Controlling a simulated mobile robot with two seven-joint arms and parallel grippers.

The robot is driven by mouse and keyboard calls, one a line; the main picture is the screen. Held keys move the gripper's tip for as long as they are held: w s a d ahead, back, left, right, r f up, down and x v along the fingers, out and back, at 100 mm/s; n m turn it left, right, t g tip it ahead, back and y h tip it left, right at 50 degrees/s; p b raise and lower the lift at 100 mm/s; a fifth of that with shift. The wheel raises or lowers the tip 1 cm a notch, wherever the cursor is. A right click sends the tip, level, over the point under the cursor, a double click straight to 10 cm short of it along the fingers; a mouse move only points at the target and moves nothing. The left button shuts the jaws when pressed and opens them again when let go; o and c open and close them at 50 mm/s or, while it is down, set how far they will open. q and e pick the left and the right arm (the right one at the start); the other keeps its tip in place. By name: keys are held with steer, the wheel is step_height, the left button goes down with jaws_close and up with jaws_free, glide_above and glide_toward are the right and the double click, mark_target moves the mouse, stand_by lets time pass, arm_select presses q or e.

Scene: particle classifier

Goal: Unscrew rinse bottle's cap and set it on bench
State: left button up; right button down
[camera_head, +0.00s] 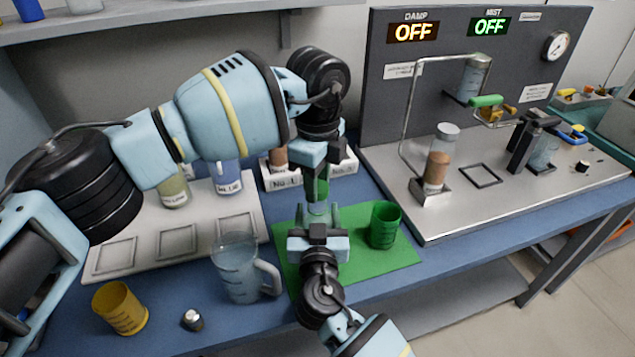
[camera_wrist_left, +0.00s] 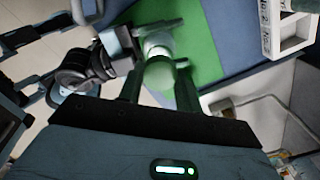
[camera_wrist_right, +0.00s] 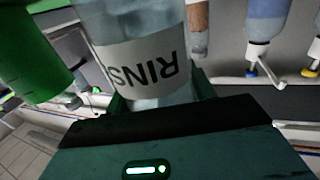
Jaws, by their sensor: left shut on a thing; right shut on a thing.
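The rinse bottle (camera_head: 318,209) stands over the green mat (camera_head: 395,255), mostly hidden between my two grippers in the head view. Its label reads "RINS" in the right wrist view (camera_wrist_right: 145,65). My right gripper (camera_head: 319,232) is shut on the bottle's body from the near side. My left gripper (camera_head: 316,172) comes down from above and is shut on the green cap (camera_head: 317,188). In the left wrist view the cap (camera_wrist_left: 160,77) sits between the fingers, in line with the pale bottle (camera_wrist_left: 157,45) beyond it. Whether the cap is still threaded on cannot be told.
A green cup (camera_head: 385,226) stands right of the bottle on the mat. A clear jug (camera_head: 238,270), a yellow cup (camera_head: 121,308) and a small metal weight (camera_head: 192,320) stand at the front left. A rack (camera_head: 346,172) is behind, and an apparatus panel (camera_head: 455,75) at right.

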mark_target(316, 212)
arm_select(q)
step_height(316, 212, up, 3)
steer(key=shift+r, duration=0.15)
arm_select(e)
steer(key=shift+c, duration=2.2)
jaws_free()
arm_select(q)
steer(key=shift+g, duration=0.3)
step_height(316, 212, down, 5)
steer(key=shift+f+b, duration=0.1)
steer(key=shift+b, duration=1)
steer(key=shift+f, duration=0.15)
arm_select(e)
steer(key=s, duration=1.2)
